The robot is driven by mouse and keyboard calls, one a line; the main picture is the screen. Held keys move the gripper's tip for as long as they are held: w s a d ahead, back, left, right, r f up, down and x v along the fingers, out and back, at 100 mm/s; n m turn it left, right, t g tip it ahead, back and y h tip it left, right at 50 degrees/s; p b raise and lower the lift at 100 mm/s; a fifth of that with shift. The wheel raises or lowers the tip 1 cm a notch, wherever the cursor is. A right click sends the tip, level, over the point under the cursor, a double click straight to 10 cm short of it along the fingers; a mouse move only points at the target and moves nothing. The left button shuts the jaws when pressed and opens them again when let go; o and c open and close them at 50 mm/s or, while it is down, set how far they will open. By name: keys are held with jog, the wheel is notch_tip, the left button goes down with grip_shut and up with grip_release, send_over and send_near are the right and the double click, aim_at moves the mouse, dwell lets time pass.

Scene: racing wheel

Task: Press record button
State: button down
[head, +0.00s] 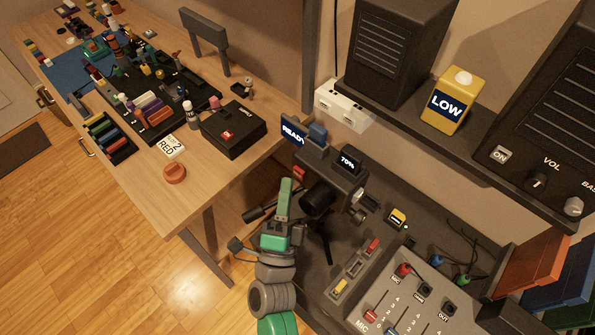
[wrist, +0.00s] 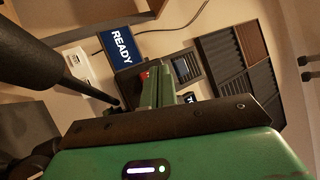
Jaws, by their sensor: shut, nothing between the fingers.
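A dark camera (head: 323,193) stands on a tripod, with a lit READY screen (head: 292,131) and a small 70% display (head: 348,160). A small red button (head: 299,173) shows on the camera's near left side. My gripper (head: 286,183) is shut and empty, its fingers pointing up just left of and below the red button. In the wrist view, the closed green fingers (wrist: 160,78) point toward the camera body. The red button (wrist: 145,76) shows partly beside the fingertips, and the READY screen (wrist: 121,46) lies beyond. I cannot tell whether the fingers touch the button.
A wooden workbench (head: 215,175) with a black box (head: 234,130) and clutter lies to the left. A mixing panel (head: 410,300) with knobs and sliders is at the lower right.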

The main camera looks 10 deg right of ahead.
jog(key=shift+d, duration=0.1)
dwell(0.7)
jog(key=shift+w+d+b, duration=0.2)
jog(key=shift+w+b, duration=0.1)
jog(key=shift+b, duration=0.15)
jog(key=shift+w+d+b, duration=0.25)
jog(key=shift+d+b, duration=0.1)
jog(key=shift+b, duration=0.05)
dwell(0.4)
jog(key=shift+a, duration=0.1)
jog(key=shift+s+a+p, duration=0.55)
